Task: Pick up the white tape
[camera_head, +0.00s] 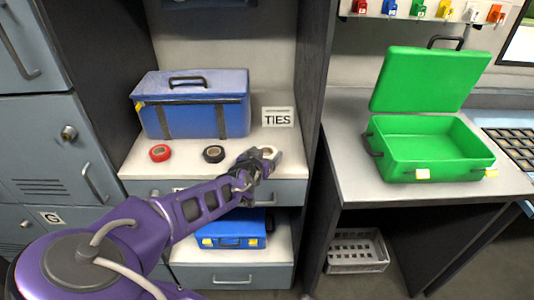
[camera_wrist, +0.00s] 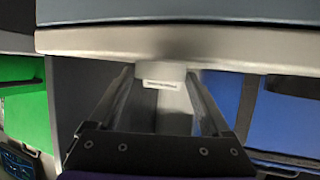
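The white tape (camera_head: 268,153) is a small pale roll near the front edge of the shelf, partly hidden by my gripper in the head view. My gripper (camera_head: 265,156) is at the tape, reaching in from the front. In the upside-down wrist view, the pale tape (camera_wrist: 165,73) lies between the tips of my two widely spaced fingers (camera_wrist: 160,82). The fingers look open, one on each side of the roll. Whether either finger touches it is hard to tell. The tape appears to rest on the shelf (camera_wrist: 235,56).
A red tape (camera_head: 160,153) and a black tape (camera_head: 213,154) lie left of my gripper. A blue toolbox (camera_head: 190,110) and a TIES sign (camera_head: 278,117) stand behind. A dark divider (camera_head: 313,90) rises at right, before an open green case (camera_head: 428,146).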

